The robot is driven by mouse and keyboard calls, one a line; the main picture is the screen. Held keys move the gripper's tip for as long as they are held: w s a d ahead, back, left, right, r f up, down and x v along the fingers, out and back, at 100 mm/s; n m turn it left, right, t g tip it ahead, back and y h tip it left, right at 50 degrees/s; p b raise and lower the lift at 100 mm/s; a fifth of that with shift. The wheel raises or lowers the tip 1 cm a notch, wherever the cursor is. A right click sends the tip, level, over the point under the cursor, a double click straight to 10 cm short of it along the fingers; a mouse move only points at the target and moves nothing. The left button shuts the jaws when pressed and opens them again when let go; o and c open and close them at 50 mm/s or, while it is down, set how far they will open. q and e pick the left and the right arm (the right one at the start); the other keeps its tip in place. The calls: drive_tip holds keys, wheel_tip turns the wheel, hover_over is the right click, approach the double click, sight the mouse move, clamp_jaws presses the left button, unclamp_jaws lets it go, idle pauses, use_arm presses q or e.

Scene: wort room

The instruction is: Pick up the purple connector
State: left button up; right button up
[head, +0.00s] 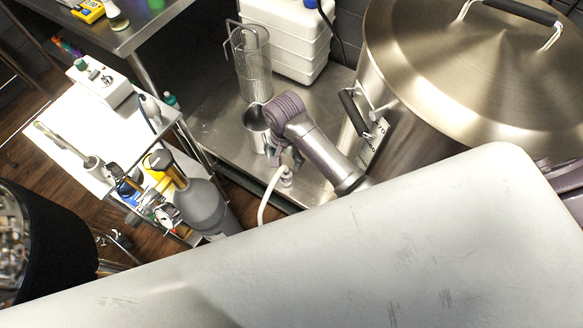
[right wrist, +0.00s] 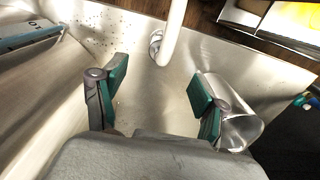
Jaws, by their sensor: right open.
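I cannot make out the purple connector for certain. Small coloured pieces (head: 66,47), one of them purplish, lie at the far left edge of the white table in the head view, too small to tell apart. My right gripper (head: 284,160) is low over the steel bench, partly hidden by its own arm. In the right wrist view my right gripper (right wrist: 156,92) has its two green-padded fingers wide apart, with nothing between them but bench surface. A white hose (right wrist: 175,25) rises just beyond the fingers. My left gripper is out of view.
A steel cup (head: 256,128) stands beside my right gripper. A mesh basket (head: 250,62) and white canister (head: 285,38) stand behind. The large lidded kettle (head: 455,60) crowds the right. A white table (head: 75,125) and grey gas cylinder (head: 205,207) are left.

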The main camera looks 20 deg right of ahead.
sight(286, 170)
wheel_tip(286, 170, down, 6)
drive_tip(key=shift+s+f+b, duration=0.1)
drive_tip(key=shift+f+b, duration=0.15)
drive_tip(key=shift+b, duration=0.15)
drive_tip(key=shift+f, duration=0.95)
drive_tip(key=f, duration=0.2)
drive_tip(key=f+b, duration=0.1)
drive_tip(key=shift+w+f, duration=0.25)
drive_tip(key=shift+f, duration=0.2)
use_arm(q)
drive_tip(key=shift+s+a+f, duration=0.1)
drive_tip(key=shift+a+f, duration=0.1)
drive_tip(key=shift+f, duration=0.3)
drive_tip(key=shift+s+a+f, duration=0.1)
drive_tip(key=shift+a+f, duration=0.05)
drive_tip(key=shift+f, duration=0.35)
use_arm(e)
drive_tip(key=shift+c, duration=0.3)
drive_tip(key=c, duration=1.2)
wheel_tip(286, 170, up, 10)
drive_tip(key=shift+p, duration=0.95)
drive_tip(key=shift+c, duration=0.2)
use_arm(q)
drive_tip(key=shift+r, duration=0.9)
